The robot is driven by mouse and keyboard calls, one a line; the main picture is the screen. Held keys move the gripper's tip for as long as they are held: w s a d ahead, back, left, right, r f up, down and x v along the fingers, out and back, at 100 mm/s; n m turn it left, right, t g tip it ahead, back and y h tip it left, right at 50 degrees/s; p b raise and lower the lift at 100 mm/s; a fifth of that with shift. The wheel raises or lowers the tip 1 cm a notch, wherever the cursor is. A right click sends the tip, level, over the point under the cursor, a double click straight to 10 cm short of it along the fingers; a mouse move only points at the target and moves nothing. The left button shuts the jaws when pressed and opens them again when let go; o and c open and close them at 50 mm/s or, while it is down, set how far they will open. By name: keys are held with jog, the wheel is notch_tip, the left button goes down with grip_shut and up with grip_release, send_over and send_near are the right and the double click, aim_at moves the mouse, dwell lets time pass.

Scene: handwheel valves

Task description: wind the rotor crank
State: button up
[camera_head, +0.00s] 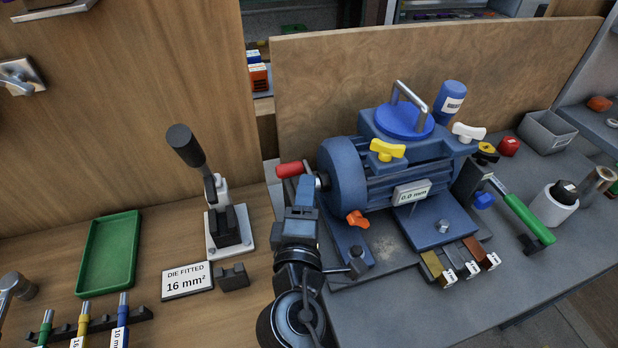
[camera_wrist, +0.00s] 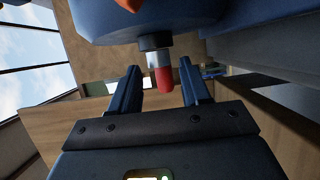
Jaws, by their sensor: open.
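The rotor crank shows its red handle (camera_head: 291,169) at the left end of the blue motor-like machine (camera_head: 345,175). In the wrist view the red handle (camera_wrist: 163,80) hangs from a grey and black stub below the blue housing (camera_wrist: 150,18). My gripper (camera_head: 303,190) is just beside the crank in the head view and partly hides it. In the wrist view my gripper (camera_wrist: 160,80) is open, with the handle appearing between the two fingertips. I cannot tell whether either finger touches it.
A yellow wing knob (camera_head: 387,150), a white wing knob (camera_head: 468,132) and an orange knob (camera_head: 357,218) sit on the machine. A black-handled lever press (camera_head: 222,220) stands to the left, near a green tray (camera_head: 108,255). A wooden panel (camera_head: 420,75) rises behind the machine.

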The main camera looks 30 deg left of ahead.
jog(key=shift+x, duration=1.8)
jog(key=shift+c, duration=0.5)
jog(key=shift+f, duration=0.1)
grip_shut()
